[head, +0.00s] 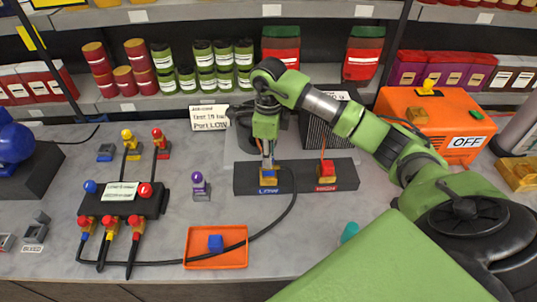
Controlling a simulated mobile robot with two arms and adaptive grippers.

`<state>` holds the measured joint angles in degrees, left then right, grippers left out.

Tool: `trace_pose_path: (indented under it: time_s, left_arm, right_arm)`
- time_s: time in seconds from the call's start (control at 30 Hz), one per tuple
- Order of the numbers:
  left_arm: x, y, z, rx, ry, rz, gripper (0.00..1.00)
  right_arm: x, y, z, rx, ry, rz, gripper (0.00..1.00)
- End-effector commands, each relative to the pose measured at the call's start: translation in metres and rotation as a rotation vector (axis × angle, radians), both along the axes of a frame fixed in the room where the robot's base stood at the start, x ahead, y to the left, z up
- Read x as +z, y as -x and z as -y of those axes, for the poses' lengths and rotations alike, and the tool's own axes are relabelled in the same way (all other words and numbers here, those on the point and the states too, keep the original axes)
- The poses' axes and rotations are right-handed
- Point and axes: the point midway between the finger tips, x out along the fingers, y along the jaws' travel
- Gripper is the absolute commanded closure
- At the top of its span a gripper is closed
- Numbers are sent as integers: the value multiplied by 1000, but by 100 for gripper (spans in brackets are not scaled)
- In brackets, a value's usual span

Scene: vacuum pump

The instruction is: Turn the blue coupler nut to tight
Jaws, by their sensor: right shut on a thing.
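The blue coupler nut (268,174) is a small blue piece at the LOW port, on the left of a dark block (305,187). My right gripper (267,160) points straight down onto it and is shut on it. The fingers hide much of the nut, so its turn angle cannot be read. A black hose (290,208) runs from this port toward the front left. A red coupler (326,172) stands on the right port of the same block. My left gripper is not in view.
A manifold (122,200) with red, blue and yellow knobs stands at left. An orange machine marked OFF (435,120) stands at right. Shelves with cans line the back.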

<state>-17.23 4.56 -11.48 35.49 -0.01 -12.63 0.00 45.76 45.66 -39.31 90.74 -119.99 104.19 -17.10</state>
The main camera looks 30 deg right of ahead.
Motion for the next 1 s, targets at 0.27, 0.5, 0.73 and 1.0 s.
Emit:
trace_pose_path:
  time_s: [0.27, 0.5, 0.73, 1.0]
  left_arm:
    - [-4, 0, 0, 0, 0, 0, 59]
    - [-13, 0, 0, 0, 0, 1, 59]
    - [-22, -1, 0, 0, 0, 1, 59]
    - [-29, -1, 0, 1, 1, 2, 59]
  right_arm:
    - [-1, -1, 0, -62, 0, 1, 100]
    - [-1, -1, 0, -225, 0, 3, 100]
    - [-1, -1, 0, -441, -1, 2, 100]
    - [-1, 0, 0, -661, 0, 1, 100]
